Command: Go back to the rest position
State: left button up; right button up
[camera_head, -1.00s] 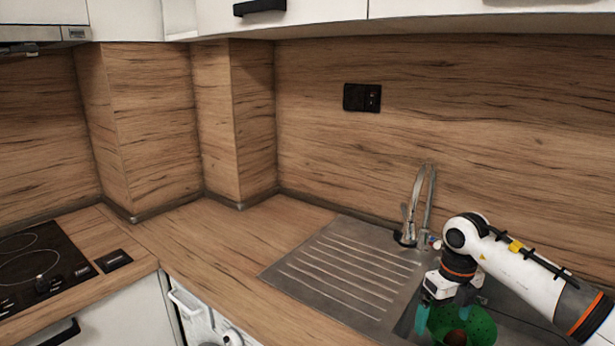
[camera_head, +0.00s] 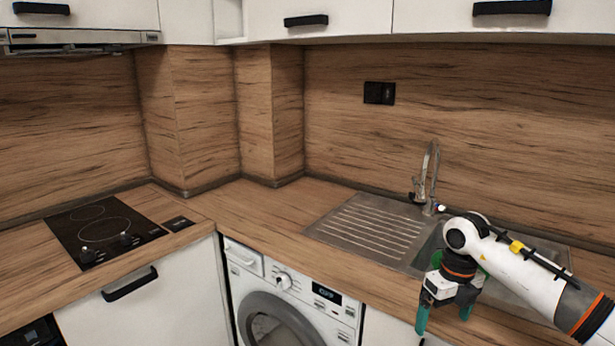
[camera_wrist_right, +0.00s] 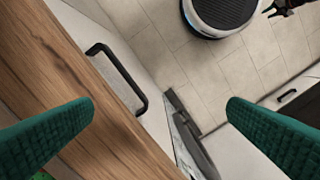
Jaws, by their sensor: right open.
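My right gripper (camera_head: 445,314) is open, with its two green fingers spread and pointing down in front of the counter by the sink. In the right wrist view both fingers (camera_wrist_right: 160,110) show apart with nothing between them; below them are the counter edge, a cabinet front and the tiled floor.
The steel sink (camera_head: 372,229) with a tap (camera_head: 428,172) lies behind my right gripper. A green item (camera_head: 437,259) shows partly behind the wrist. The wooden counter (camera_head: 262,208) is clear left of the sink. A hob (camera_head: 105,225) and washing machine (camera_head: 290,300) stand left.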

jog(key=a+f+m+t+y, duration=0.2)
jog(key=a+f+m+y, duration=0.5)
jog(key=a+f+y, duration=0.75)
notch_tip(320, 180, down, 16)
jog(key=s+d+m+t+h, duration=0.2)
jog(key=m+t+h, duration=0.3)
jog(key=m+t, duration=0.65)
jog(key=s+d+f+m+g+h, duration=0.35)
jog(key=s+f+m, duration=0.35)
jog(key=s+f, duration=0.4)
jog(key=s+d+f+m+g+h, duration=0.2)
jog(key=s+d+f+m+h, duration=0.4)
jog(key=s+f, duration=0.5)
jog(key=s+f+m+g, duration=0.2)
jog(key=s+f+g, duration=0.1)
jog(key=s, duration=1)
jog(key=s+f+m+g, duration=0.3)
jog(key=s+f, duration=0.1)
jog(key=s, duration=0.9)
jog(key=shift+s+a+f+m+g, duration=0.2)
jog(key=shift+s+a+m+g, duration=0.15)
jog(key=shift+a+g, duration=0.1)
